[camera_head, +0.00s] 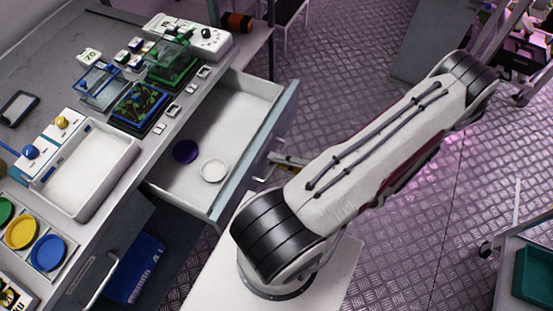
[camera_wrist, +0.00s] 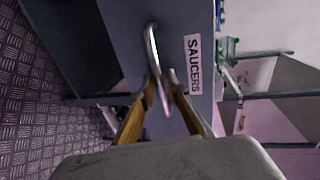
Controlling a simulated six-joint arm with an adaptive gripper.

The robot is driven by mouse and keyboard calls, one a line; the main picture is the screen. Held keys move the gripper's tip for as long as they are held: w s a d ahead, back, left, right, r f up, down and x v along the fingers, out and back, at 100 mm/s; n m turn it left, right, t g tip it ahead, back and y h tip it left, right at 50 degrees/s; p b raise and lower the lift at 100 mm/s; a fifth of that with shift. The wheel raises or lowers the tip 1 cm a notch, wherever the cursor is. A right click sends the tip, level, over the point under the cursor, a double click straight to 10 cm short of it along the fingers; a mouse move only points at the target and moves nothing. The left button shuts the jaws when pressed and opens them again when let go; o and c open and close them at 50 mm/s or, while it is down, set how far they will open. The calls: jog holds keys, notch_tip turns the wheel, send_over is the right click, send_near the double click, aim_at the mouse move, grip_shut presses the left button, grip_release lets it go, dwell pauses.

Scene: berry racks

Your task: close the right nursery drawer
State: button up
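The open drawer (camera_head: 210,206) is pulled out from the bench at the centre of the head view. A purple saucer (camera_head: 186,151) and a white saucer (camera_head: 213,170) lie inside it. Its grey front (camera_wrist: 185,25) carries a "SAUCERS" label (camera_wrist: 193,64) and a metal bar handle (camera_wrist: 152,42) in the wrist view. My gripper (camera_wrist: 163,86) is at the handle, its two yellowish fingers close together with the handle's lower part between them. I cannot tell whether both fingers touch it. In the head view my gripper (camera_head: 283,160) is partly hidden by my arm.
The bench top holds a white tray (camera_head: 123,163), several plant boxes and coloured discs (camera_head: 48,252). A shut drawer front with a handle (camera_head: 100,282) is at lower left. A blue box (camera_head: 137,268) sits below the open drawer. Metal floor lies right of the drawer.

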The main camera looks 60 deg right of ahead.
jog(key=shift+w+f, duration=0.1)
jog(key=shift+w, duration=0.25)
grip_shut()
jog(key=shift+w, duration=0.1)
